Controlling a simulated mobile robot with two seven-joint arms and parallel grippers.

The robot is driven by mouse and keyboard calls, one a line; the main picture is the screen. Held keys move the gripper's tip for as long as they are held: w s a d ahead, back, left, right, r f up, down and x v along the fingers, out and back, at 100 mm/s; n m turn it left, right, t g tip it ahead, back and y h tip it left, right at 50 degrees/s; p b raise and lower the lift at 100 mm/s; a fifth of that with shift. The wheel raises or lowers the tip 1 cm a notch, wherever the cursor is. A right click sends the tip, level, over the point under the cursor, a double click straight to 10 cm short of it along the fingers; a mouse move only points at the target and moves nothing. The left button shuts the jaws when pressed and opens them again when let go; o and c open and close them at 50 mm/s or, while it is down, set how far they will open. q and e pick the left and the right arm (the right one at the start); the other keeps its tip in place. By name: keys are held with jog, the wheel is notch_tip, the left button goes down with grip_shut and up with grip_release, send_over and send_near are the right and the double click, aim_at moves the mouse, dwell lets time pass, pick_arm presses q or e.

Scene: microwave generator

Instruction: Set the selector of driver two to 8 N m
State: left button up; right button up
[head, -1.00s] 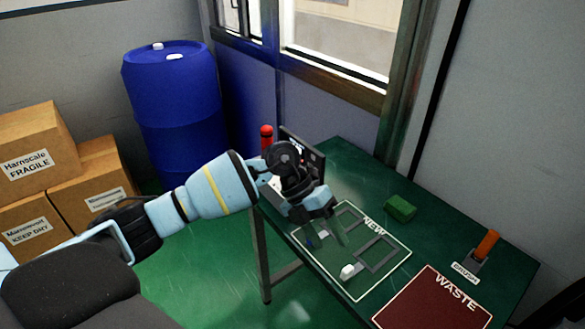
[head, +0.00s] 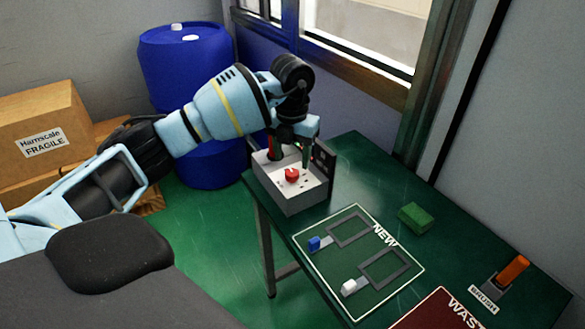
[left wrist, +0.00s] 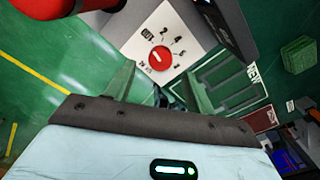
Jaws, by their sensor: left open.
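The selector is a round red knob (head: 291,175) on the sloped top of a pale box (head: 303,203) at the table's back left corner. The left wrist view shows the knob (left wrist: 160,59) with numbers printed around it, 2, 4 and 6 legible. A small pale mark is on the knob, but I cannot tell which number it points at. My left gripper (head: 291,153) is open above and behind the knob, fingers pointing down. In the left wrist view its two fingers (left wrist: 159,80) stand apart below the dial. I see no contact with the knob. My right gripper is not in view.
A red-topped cylinder (left wrist: 45,8) stands beside the box. A dark upright panel (head: 324,160) is at its right. The NEW mat (head: 330,280), green block (head: 414,218), brush (head: 512,271) and WASTE mat (head: 440,312) lie to the right. A blue drum (head: 185,75) stands behind my arm.

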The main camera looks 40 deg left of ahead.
aim_at(292, 172)
pick_arm(q)
notch_tip(292, 172, down, 4)
jog(key=shift+r, duration=0.2)
jog(key=shift+f, duration=0.45)
jog(key=c, duration=1)
